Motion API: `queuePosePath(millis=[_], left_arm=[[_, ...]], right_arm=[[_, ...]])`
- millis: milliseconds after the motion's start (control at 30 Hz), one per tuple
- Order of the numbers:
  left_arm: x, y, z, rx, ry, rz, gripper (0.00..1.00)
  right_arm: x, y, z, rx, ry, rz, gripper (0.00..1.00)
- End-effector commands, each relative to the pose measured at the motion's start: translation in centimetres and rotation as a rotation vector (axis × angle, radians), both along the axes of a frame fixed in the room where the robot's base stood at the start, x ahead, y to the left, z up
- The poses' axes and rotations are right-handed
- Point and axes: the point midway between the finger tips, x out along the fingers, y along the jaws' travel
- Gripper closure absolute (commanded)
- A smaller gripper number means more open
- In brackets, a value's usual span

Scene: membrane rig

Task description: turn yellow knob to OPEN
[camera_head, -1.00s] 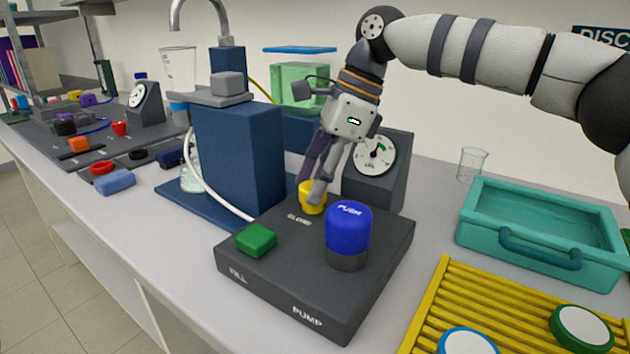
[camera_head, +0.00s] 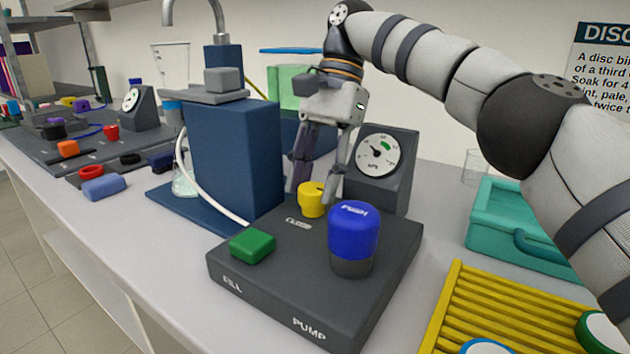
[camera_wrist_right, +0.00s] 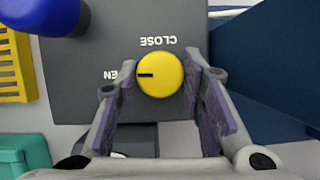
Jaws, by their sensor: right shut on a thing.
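The yellow knob (camera_head: 312,200) stands on the dark pump box (camera_head: 232,264), behind the blue push button (camera_head: 354,230). In the right wrist view the knob (camera_wrist_right: 160,75) shows from above, with a dark pointer mark toward the left. The mark faces a label of which only "EN" shows; a finger covers part of it. "CLOSE" is printed by another side of the knob. My right gripper (camera_head: 313,187) is shut on the knob, with one finger on each side in the wrist view (camera_wrist_right: 160,84). My left gripper is not in view.
A green FILL button (camera_head: 252,244) sits at the box's front left. A dial gauge (camera_head: 378,155) stands close behind the knob. A blue block (camera_head: 235,155) is to the left. A teal tray (camera_head: 490,225) and yellow rack (camera_head: 455,310) lie right.

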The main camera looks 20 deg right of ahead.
Motion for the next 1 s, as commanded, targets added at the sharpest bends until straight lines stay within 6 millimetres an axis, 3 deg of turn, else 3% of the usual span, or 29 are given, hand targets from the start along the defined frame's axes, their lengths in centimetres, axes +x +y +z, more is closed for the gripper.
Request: queuePosePath(millis=[733,767,800,833,1000], left_arm=[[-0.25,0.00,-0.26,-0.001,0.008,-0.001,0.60],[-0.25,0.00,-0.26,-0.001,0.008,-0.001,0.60],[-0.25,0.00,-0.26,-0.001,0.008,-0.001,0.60],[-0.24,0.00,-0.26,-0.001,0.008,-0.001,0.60],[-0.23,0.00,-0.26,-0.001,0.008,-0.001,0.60]], right_arm=[[0.00,0.03,-0.12,-0.002,0.003,0.075,0.92],[0.00,0.03,-0.12,-0.002,0.003,0.075,0.58],[0.00,0.03,-0.12,-0.001,0.002,0.075,0.49],[0.00,0.03,-0.11,-0.001,0.002,0.075,0.44],[0.02,0.02,-0.06,-0.001,0.002,0.073,0.44]])
